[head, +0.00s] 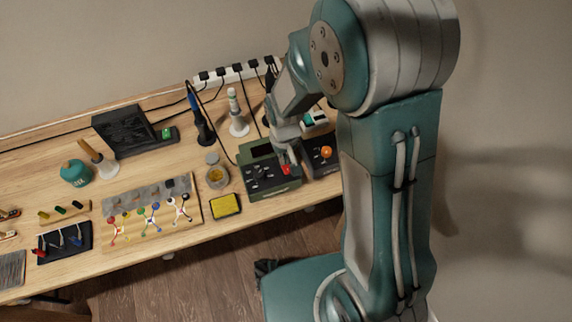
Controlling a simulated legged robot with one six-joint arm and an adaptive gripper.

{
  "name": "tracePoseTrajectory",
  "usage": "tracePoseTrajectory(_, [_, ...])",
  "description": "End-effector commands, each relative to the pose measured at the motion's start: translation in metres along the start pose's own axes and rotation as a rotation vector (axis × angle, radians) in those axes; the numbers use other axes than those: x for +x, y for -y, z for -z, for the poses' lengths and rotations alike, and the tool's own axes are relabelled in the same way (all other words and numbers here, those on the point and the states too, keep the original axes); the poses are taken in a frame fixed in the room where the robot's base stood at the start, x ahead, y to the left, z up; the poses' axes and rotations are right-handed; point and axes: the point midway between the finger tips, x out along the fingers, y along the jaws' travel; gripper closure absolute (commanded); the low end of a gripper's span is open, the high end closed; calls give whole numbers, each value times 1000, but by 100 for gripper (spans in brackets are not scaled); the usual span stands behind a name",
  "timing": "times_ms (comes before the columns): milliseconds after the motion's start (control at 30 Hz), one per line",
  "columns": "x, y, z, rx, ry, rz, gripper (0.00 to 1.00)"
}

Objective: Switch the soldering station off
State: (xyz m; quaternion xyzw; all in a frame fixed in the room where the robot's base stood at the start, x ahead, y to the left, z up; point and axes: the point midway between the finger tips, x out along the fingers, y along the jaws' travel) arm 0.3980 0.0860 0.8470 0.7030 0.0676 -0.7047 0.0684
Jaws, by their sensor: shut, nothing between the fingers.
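A dark green station box (261,181) with several small knobs and a red part (286,169) on its front right stands near the table's right end. I cannot read its markings or tell whether it is on. Beside it on the right is a darker box (316,160) with an orange knob (326,152). A blue-handled soldering iron (197,115) stands upright in a holder behind. My gripper (291,163) is shut and empty, pointing down at the red part. I cannot tell whether its tips touch it. My arm hides part of the box's back right.
A yellow sponge tray (225,206) and a glass jar (216,175) stand left of the station box. A power strip (237,73) with several plugs runs along the wall, with cables across the table. A wooden board with coloured leads (150,213) lies further left.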

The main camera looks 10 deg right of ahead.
Motion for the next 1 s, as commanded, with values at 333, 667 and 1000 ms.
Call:
tracePoseTrajectory(333, [-25,0,1,0,-4,0,100])
tracePoseTrajectory(667, [-48,0,1,0,-4,0,100])
tracePoseTrajectory(1000, [-66,0,0,0,-1,0,100])
